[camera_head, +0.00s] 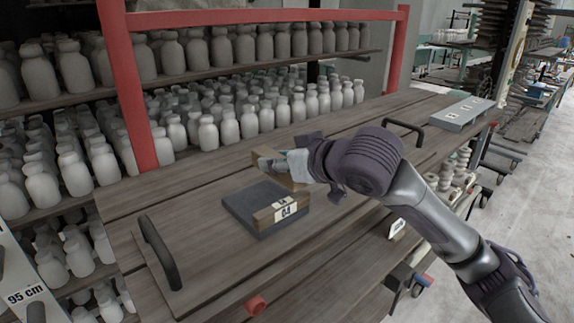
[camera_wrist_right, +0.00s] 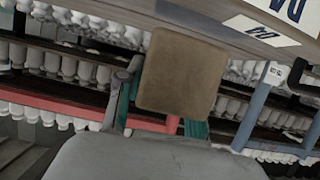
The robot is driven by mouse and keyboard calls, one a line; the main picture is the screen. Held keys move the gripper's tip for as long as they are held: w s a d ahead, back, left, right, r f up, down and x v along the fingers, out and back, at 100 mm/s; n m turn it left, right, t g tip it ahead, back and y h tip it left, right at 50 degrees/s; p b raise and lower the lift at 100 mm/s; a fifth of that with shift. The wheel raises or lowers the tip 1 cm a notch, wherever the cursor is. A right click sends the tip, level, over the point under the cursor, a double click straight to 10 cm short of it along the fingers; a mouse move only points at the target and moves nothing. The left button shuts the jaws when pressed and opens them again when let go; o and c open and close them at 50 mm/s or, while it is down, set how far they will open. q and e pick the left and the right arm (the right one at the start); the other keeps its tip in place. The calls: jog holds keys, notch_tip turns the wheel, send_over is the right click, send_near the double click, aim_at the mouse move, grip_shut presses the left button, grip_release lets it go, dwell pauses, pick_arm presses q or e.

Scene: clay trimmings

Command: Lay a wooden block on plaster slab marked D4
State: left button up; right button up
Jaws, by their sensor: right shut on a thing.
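The dark grey slab (camera_head: 250,203) lies on the wooden worktop. A brown strip or block (camera_head: 265,217) sits along its near edge, with white labels that read D4; the labels (camera_wrist_right: 262,28) also show at the top right of the right wrist view. My right gripper (camera_head: 290,167) is shut on a tan wooden block (camera_head: 268,177), just behind the slab's far edge in the head view. The held block (camera_wrist_right: 182,75) shows its broad brown face in the right wrist view. It appears raised, but its exact height is unclear. My left gripper is out of view.
Shelves of pale bottles (camera_head: 208,133) stand behind the worktop (camera_head: 200,215), framed by a red rail (camera_head: 260,17). A dark handle (camera_head: 158,252) rises left of the slab. A grey labelled box (camera_head: 462,113) lies at the far right. Worktop around the slab is clear.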

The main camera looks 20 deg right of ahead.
aim_at(272, 190)
jog(key=shift+w+a+f, duration=0.1)
jog(key=shift+w+a, duration=0.1)
jog(key=shift+w, duration=0.3)
jog(key=shift+w+a, duration=0.2)
jog(key=shift+w, duration=0.3)
jog(key=shift+f+b, duration=1)
jog(key=shift+f, duration=0.95)
jog(key=shift+f, duration=0.2)
jog(key=o, duration=1.2)
jog(key=shift+o, duration=0.2)
